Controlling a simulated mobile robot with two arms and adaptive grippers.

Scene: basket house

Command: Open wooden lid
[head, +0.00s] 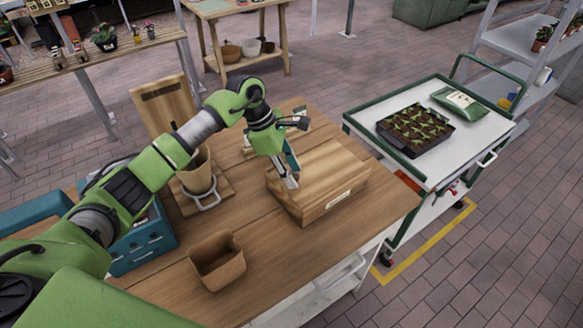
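A wooden box with a closed-looking wooden lid (322,165) sits on the right part of the wooden table. A small pale label (338,199) is on its front side. My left arm reaches in from the left, and my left gripper (290,182) points down at the box's left end, over or against the lid's edge. I cannot tell whether its fingers touch the lid or how far apart they are. Part of the box's left end is hidden behind the gripper. My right gripper is not in view.
A brown pot (217,262) stands near the table's front edge. Another pot (196,172) sits in a wooden stand left of the box. A teal crate (145,240) is at the left. A cart (458,150) with a seedling tray (415,130) stands right of the table.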

